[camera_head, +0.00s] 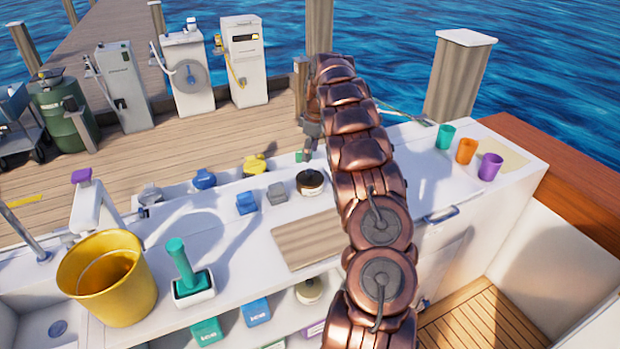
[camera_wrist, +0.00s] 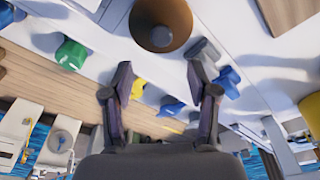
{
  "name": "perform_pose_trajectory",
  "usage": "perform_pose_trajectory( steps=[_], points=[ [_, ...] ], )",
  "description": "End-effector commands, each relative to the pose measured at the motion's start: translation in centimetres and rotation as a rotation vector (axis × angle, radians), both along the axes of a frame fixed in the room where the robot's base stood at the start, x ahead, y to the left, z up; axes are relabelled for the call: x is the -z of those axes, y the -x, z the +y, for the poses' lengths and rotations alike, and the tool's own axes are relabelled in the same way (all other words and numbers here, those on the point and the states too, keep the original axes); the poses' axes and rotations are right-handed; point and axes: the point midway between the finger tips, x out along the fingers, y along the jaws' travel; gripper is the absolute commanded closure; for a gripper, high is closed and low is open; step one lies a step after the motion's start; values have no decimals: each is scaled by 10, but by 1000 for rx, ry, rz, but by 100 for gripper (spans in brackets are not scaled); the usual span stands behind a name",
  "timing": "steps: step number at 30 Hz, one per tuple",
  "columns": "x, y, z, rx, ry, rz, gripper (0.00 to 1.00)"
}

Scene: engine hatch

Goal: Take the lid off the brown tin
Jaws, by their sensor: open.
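The brown tin (camera_head: 311,184) stands upright on the white counter, behind the wooden board.
A grey block (camera_head: 277,193) and a blue block (camera_head: 247,203) stand left of the tin. A small green object (camera_head: 299,156) is near my gripper. The wooden board (camera_head: 307,238) lies in front. Cups, including an orange one (camera_head: 466,151), stand right; a yellow bucket (camera_head: 108,278) stands left.

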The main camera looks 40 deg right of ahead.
Motion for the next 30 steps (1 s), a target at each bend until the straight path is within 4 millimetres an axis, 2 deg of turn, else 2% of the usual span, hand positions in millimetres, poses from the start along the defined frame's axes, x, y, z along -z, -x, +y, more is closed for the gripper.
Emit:
perform_pose_trajectory(
  steps=[17, 25, 30],
  points=[
    [39, 2, -1, -3, -1, -3, 41],
    [74, 2, 2, -5, -3, -4, 41],
    [80, 1, 2, -5, -2, -6, 41]
  ],
)
